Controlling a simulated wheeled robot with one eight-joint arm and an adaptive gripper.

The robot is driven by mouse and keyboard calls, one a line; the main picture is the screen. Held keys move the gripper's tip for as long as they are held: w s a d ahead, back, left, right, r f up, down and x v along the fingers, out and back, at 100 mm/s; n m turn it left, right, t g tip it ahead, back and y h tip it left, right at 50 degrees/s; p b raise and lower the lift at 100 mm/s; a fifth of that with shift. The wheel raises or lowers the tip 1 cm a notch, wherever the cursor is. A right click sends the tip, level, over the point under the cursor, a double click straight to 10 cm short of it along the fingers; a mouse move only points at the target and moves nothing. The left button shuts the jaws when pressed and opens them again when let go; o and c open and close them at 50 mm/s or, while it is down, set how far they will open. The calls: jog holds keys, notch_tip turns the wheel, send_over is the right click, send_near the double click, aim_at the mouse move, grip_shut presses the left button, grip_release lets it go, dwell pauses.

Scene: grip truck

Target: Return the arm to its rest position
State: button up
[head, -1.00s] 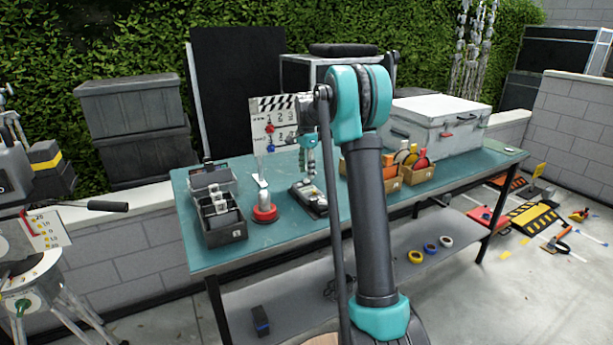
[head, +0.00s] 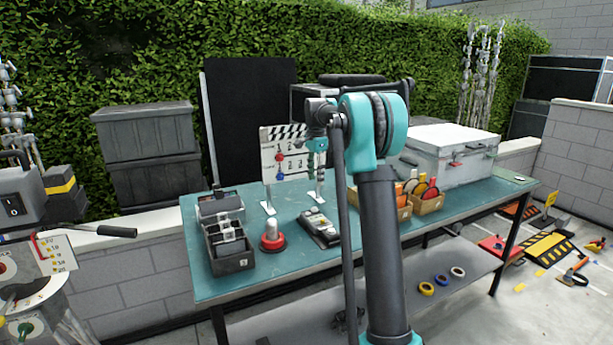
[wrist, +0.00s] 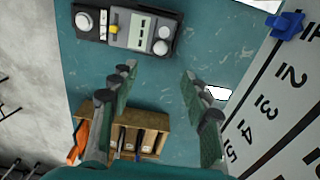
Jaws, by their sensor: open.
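My arm, dark grey and teal, stands upright in the head view and bends over at its elbow toward the table (head: 285,262). My gripper (wrist: 157,80) shows in the wrist view with its two green-grey fingers wide apart and nothing between them. In the head view it hangs over the table near the clapperboard (head: 283,160), partly hard to make out against it. A grey device with knobs and a display (wrist: 128,28) lies beyond the fingers in the wrist view. A wooden box with compartments (wrist: 150,132) shows between and below them.
On the table stand a dark organizer box (head: 232,260), a red-based round item (head: 272,238), the grey device (head: 318,228), wooden boxes (head: 428,204) and a white case (head: 448,150). Tape rolls (head: 441,279) lie on the lower shelf. A stand machine (head: 30,270) is at left.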

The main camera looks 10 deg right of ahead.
jog(key=s+f+n+t, duration=0.1)
jog(key=s+f+n, duration=0.3)
jog(key=s, duration=1)
jog(key=s+f+n+t, duration=0.1)
jog(key=s+f+n, duration=0.4)
jog(key=s+f, duration=0.5)
jog(key=s+f+n+t, duration=0.2)
jog(key=s+f+n, duration=0.3)
jog(key=s, duration=1.4)
jog(key=shift+d+f, duration=0.3)
jog(key=shift+f, duration=0.65)
